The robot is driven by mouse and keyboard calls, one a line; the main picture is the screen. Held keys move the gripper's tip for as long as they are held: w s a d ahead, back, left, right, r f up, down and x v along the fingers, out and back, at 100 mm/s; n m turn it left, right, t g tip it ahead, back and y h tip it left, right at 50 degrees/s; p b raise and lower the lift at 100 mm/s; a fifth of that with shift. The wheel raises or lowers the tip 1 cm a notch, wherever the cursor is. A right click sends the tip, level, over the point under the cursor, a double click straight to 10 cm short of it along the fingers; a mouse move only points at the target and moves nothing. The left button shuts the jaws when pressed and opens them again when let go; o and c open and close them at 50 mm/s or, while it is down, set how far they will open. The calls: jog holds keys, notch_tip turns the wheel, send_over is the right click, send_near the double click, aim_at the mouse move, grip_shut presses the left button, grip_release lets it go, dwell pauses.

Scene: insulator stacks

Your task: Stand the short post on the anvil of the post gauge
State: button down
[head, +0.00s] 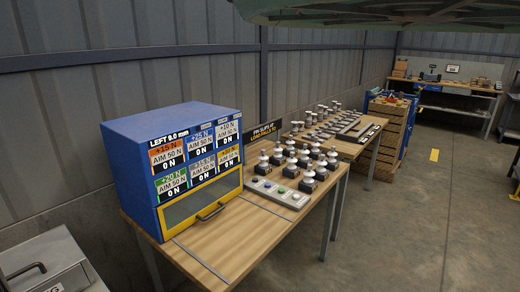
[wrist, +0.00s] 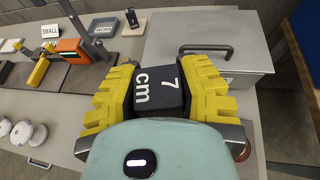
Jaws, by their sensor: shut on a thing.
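My gripper (wrist: 157,76) has yellow ribbed fingers and is shut on a dark block (wrist: 157,92) in the wrist view. The block's face carries white writing, "7" and "cm". An orange device (wrist: 72,47) with a green display, which looks like a gauge, stands on the grey bench at the upper left. A yellow part (wrist: 40,70) projects from it. I cannot tell which surface is its anvil. A small dark block (wrist: 132,20) with white marking stands on a pale pad beyond the fingers. I cannot make out for certain which piece is the short post.
A grey metal box (wrist: 255,82) with a handle lies just beyond my gripper. White round insulators (wrist: 22,132) and a "SMALL" sign (wrist: 50,31) are at the left. In the head view, a blue cabinet (head: 140,190) and several insulator stacks (head: 307,179) stand on wooden benches; floor is clear at right.

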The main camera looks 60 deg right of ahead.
jog(key=d+r+m+h+p, duration=0.1)
jog(key=d+r+p, duration=0.2)
jog(key=r+p, duration=3.5)
jog(key=shift+d+r+h, duration=0.2)
jog(key=shift+r+h, duration=0.1)
jog(key=shift+r, duration=0.45)
jog(key=shift+s+f, duration=0.1)
jog(key=shift+f, duration=0.1)
